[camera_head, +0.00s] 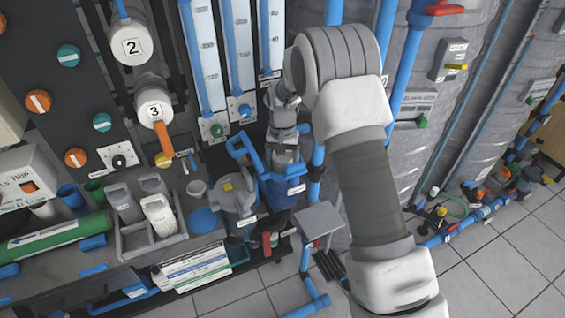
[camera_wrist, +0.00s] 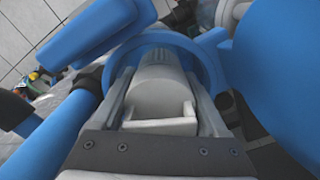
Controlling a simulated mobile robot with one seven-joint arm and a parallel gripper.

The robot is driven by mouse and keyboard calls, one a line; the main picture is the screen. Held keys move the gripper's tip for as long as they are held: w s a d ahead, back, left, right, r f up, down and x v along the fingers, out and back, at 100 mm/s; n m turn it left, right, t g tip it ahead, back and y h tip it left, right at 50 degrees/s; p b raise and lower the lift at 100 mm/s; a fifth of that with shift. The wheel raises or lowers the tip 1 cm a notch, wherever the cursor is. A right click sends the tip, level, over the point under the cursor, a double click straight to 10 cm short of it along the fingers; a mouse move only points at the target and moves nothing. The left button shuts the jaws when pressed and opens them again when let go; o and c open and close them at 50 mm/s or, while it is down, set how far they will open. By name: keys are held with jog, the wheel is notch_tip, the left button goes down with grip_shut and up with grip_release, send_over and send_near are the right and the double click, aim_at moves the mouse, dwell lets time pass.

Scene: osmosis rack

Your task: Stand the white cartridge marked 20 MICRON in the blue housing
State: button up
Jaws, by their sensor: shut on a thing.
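My gripper (camera_head: 286,152) points down over the blue housing (camera_head: 277,193) at the foot of the rack. In the wrist view my gripper (camera_wrist: 160,108) is shut on a white cartridge (camera_wrist: 158,88), with a finger on each side. The cartridge's far end lies inside the round blue rim of the housing (camera_wrist: 208,62). The near end, with a raised white grip, stays between my fingers. Its marking is not readable, and how deep it sits is hidden. In the head view my gripper and arm cover most of the cartridge.
A grey holder (camera_head: 134,247) with two white-grey cartridges stands to the left. A grey jug-like vessel (camera_head: 236,196) stands close left of the housing. A blue handle-like part (camera_head: 243,150) rises beside it. Blue pipes (camera_head: 317,170) run close on the right. Open tiled floor lies at the lower right.

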jog(key=shift+f+b, duration=1.15)
jog(key=shift+f, duration=0.95)
jog(key=o, duration=1.4)
notch_tip(320, 180, up, 17)
jog(key=shift+f+p, duration=0.1)
jog(key=shift+p, duration=1.05)
jog(key=shift+r, duration=0.3)
